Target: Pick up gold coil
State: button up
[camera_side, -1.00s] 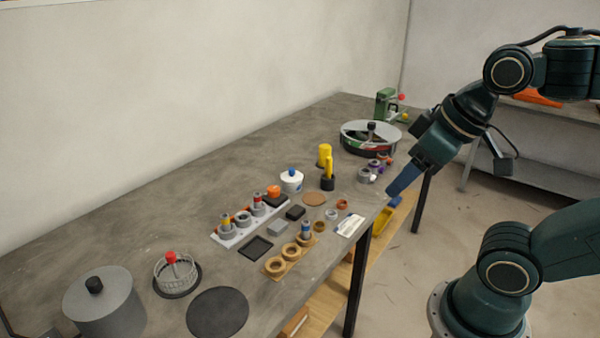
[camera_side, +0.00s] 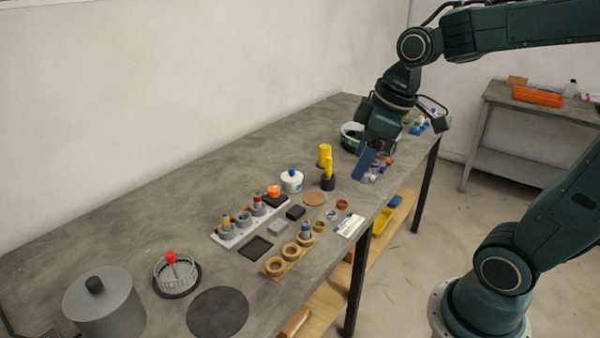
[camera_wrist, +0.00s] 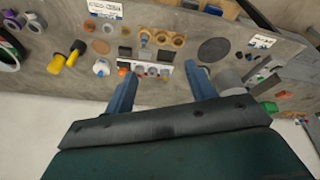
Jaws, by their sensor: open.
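The gold coil (camera_side: 319,226) appears as a small brass-coloured ring lying flat on the grey table, between the wooden ring fixture (camera_side: 290,255) and a silver ring (camera_side: 331,214). In the wrist view the gold coil (camera_wrist: 125,30) is a tiny ring near the top, left of the fixture. My gripper (camera_side: 365,164) is above the table's far right part, well behind and above the coil. In the wrist view my gripper (camera_wrist: 160,75) has its two blue fingers wide apart with nothing between them.
A copper ring (camera_side: 342,204) and a white label card (camera_side: 349,225) lie close to the coil by the table's front edge. Yellow posts (camera_side: 325,156), a white jar (camera_side: 291,181) and a white rack (camera_side: 236,228) of parts stand farther back. The table's back strip is bare.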

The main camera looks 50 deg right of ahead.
jog(key=w+d+f+n+g+y, duration=0.2)
jog(key=w+d+f+n, duration=0.6)
jog(key=w+d+f, duration=0.4)
jog(key=d+f+y, duration=0.1)
jog(key=d+f, duration=0.2)
jog(key=shift+w+d+f+n+y, duration=0.15)
jog(key=shift+f+n+y, duration=0.15)
jog(key=shift+n, duration=0.1)
jog(key=shift+x, duration=4.35)
jog(key=shift+f, duration=0.1)
jog(key=shift+x, duration=2.45)
jog(key=shift+c, duration=0.5)
jog(key=c, duration=1)
